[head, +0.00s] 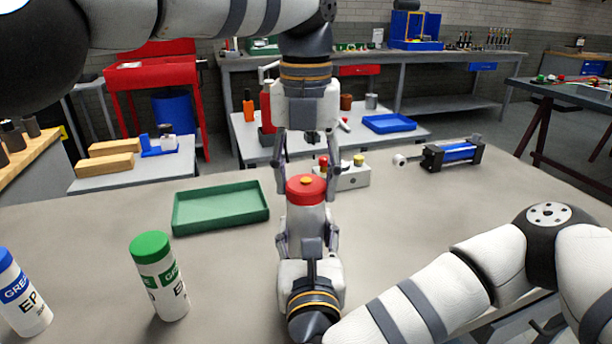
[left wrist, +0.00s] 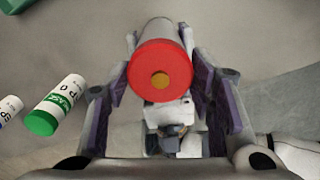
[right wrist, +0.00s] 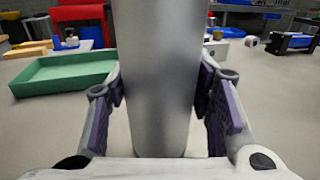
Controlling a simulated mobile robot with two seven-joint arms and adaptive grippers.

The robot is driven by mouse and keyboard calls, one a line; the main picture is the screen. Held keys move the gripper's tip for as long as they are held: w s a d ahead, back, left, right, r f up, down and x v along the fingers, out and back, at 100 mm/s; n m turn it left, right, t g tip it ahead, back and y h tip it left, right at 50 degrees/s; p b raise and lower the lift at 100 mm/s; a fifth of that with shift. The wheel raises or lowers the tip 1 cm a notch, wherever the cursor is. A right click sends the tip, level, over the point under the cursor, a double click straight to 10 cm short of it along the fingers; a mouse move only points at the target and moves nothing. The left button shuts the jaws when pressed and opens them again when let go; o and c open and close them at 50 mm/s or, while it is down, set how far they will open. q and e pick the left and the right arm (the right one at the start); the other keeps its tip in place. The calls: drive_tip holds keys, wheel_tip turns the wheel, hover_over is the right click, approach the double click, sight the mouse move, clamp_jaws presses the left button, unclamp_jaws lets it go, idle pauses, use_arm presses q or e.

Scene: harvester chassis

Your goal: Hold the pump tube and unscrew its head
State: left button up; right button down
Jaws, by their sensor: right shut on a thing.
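The pump tube (head: 306,222) is a pale grey cylinder standing upright over the bench, with a red head (head: 306,188) that has a small orange disc on top. My right gripper (head: 307,240) is shut around the tube below the head. In the right wrist view the tube (right wrist: 157,75) sits between its pads. My left gripper (head: 306,180) points down from above, with one finger on each side of the head. In the left wrist view the red head (left wrist: 162,82) lies between the open fingers, close to both pads. The tube's lower end is hidden in the head view.
A green tray (head: 220,226) lies left of the tube. A green-capped canister (head: 160,285) and a blue-capped one (head: 22,300) stand at front left. A control box (head: 350,178) is behind the tube. A blue-and-black cylinder unit (head: 453,154) lies back right.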

use_arm(q)
drive_tip(key=n, duration=0.6)
drive_tip(key=shift+n, duration=0.3)
drive_tip(key=shift+c, duration=0.2)
drive_tip(key=n, duration=2)
drive_tip(key=shift+n, duration=0.3)
drive_tip(key=n, duration=1)
drive_tip(key=shift+s, duration=0.1)
